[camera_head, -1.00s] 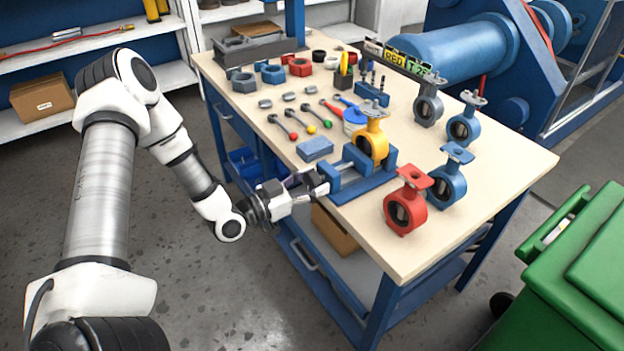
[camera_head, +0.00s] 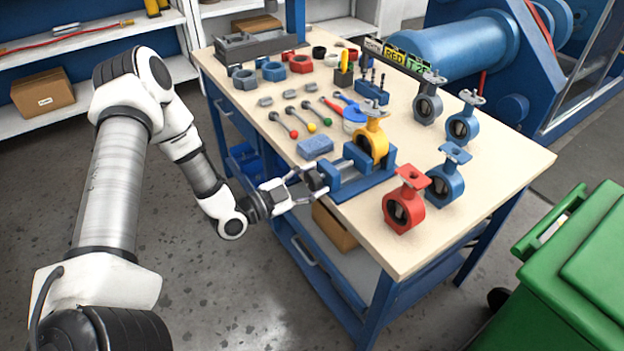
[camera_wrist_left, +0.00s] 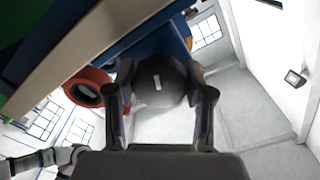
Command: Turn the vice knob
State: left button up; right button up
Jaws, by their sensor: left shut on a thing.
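The blue vice (camera_head: 352,176) sits at the front edge of the workbench and holds a yellow butterfly valve (camera_head: 372,140) upright in its jaws. Its dark round knob (camera_head: 316,181) sticks out past the bench edge, toward my left arm. My left gripper (camera_head: 307,183) is shut on the knob, one finger on either side. In the left wrist view the knob (camera_wrist_left: 161,84), with a pale mark on its face, sits between the two fingers of the left gripper (camera_wrist_left: 161,98). My right gripper does not show.
A red valve (camera_head: 405,200) and a blue valve (camera_head: 446,178) stand right of the vice. A blue sponge (camera_head: 314,147) and several knob-ended tools lie behind it. A green bin (camera_head: 575,255) is at the right. The floor by the left arm is clear.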

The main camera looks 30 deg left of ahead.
aim_at(307, 182)
pick_arm(q)
jog(key=o, duration=1.2)
jog(key=shift+f, duration=0.1)
jog(key=shift+c, duration=0.2)
jog(key=v, duration=0.6)
jog(key=shift+s+a, duration=0.3)
jog(key=shift+s, duration=0.35)
